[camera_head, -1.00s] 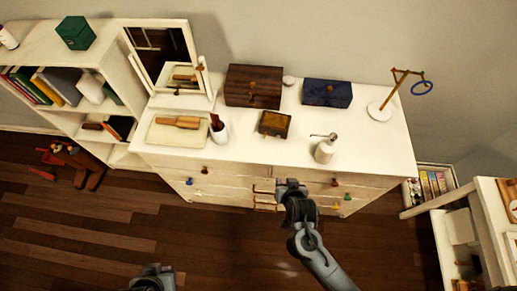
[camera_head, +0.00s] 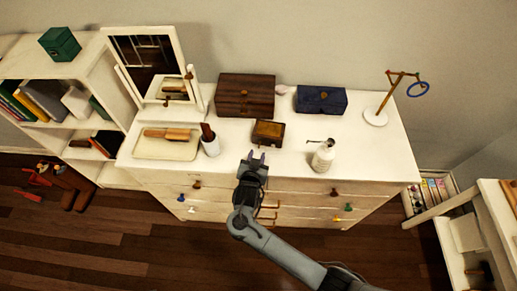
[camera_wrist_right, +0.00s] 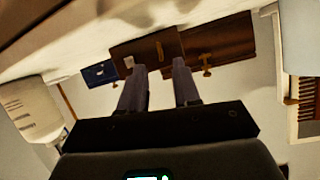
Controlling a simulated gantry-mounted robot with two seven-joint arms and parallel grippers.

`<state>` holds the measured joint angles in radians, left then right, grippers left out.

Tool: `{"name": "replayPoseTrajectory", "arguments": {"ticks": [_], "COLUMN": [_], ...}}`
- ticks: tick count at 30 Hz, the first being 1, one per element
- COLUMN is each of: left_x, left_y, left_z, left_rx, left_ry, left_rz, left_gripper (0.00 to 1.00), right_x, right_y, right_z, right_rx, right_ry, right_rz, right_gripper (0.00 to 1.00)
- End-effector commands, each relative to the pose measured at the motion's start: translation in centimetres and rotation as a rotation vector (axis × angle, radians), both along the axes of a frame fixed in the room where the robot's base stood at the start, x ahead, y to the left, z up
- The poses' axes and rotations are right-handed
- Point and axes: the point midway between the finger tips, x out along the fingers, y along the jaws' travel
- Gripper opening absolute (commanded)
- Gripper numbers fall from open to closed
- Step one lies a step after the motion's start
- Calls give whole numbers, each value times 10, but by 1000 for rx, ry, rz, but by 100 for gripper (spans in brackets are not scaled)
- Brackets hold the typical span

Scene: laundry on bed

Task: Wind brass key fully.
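A small brown box (camera_head: 268,133) sits near the front middle of the white dresser top, with a brass-coloured piece on it. It also shows in the right wrist view (camera_wrist_right: 128,48), beyond my fingertips. A larger dark wooden box (camera_head: 246,95) behind it bears a brass-coloured fitting (camera_head: 244,93), which also shows in the right wrist view (camera_wrist_right: 207,63). I cannot tell for sure which piece is the brass key. My right gripper (camera_head: 257,156) is open and empty at the dresser's front edge, just short of the small box. My left gripper is out of view.
A white pump bottle (camera_head: 322,158) stands right of the small box, and a white cup (camera_head: 210,145) with a brush stands left. Behind are a blue box (camera_head: 321,101) and a tilted mirror (camera_head: 150,62). A ring stand (camera_head: 375,117) is at the right.

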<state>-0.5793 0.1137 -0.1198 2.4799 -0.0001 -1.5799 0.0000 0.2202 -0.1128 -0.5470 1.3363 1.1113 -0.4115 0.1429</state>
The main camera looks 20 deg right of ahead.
Motion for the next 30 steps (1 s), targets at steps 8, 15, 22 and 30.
{"name": "replayPoseTrajectory", "arguments": {"ticks": [8, 15, 22, 30], "left_x": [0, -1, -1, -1], "left_y": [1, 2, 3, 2], "left_z": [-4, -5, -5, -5], "left_rx": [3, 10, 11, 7], "left_ry": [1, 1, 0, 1], "left_rz": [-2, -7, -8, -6], "left_gripper": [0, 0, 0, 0], "right_x": [32, 42, 43, 42], "right_y": [-19, -26, -26, -26], "right_z": [-15, -21, -21, -21], "right_rx": [-2, 0, 2, 1], "right_ry": [0, 1, 1, 0], "right_rz": [2, 1, 2, 1], "right_gripper": [32, 32, 32, 0]}}
